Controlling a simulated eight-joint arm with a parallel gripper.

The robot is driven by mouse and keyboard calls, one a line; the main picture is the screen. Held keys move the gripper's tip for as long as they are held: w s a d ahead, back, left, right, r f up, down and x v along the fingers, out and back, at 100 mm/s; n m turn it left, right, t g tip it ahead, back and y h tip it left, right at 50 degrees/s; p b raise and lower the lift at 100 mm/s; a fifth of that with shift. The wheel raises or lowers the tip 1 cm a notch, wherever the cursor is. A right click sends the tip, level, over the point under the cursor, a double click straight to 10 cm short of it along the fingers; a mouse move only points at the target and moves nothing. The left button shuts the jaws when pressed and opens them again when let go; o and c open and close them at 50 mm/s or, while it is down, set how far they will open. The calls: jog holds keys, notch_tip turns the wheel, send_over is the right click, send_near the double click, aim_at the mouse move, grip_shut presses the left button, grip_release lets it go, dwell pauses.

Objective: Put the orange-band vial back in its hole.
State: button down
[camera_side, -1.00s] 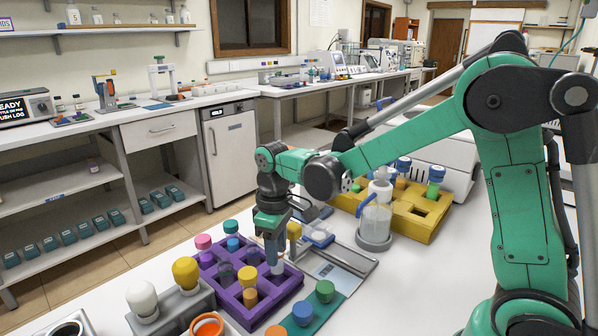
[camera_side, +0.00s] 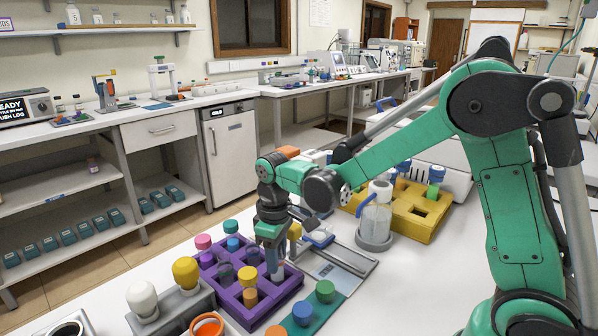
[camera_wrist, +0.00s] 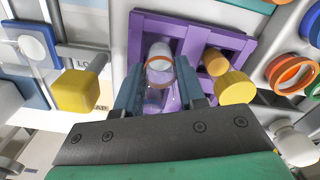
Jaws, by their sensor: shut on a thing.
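My gripper (camera_side: 272,250) is over the right part of the purple rack (camera_side: 232,298), fingers pointing down. It is shut on a clear vial, whose lower part (camera_side: 278,271) shows below the fingers. In the wrist view the vial (camera_wrist: 159,66) sits between the two blue fingers (camera_wrist: 160,92), and an orange band shows around it. It lines up with an open compartment of the purple rack (camera_wrist: 190,20). I cannot tell how deep its lower end reaches.
A yellow-capped piece (camera_side: 248,275) stands in the rack beside the vial. A teal strip (camera_side: 318,312) with blue and green caps lies in front. White and yellow knobs are at left.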

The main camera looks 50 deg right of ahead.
jog(key=shift+f, duration=0.6)
dwell(0.6)
jog(key=shift+c, duration=2.2)
grip_release()
notch_tip(320, 180, up, 6)
jog(key=shift+s+f, duration=0.1)
jog(key=s+r+m+t, duration=0.3)
jog(key=s+m+t, duration=0.1)
jog(key=s+t, duration=0.3)
jog(key=shift+s+d+r, duration=0.25)
jog(key=shift+s+r, duration=0.05)
jog(key=shift+s, duration=0.25)
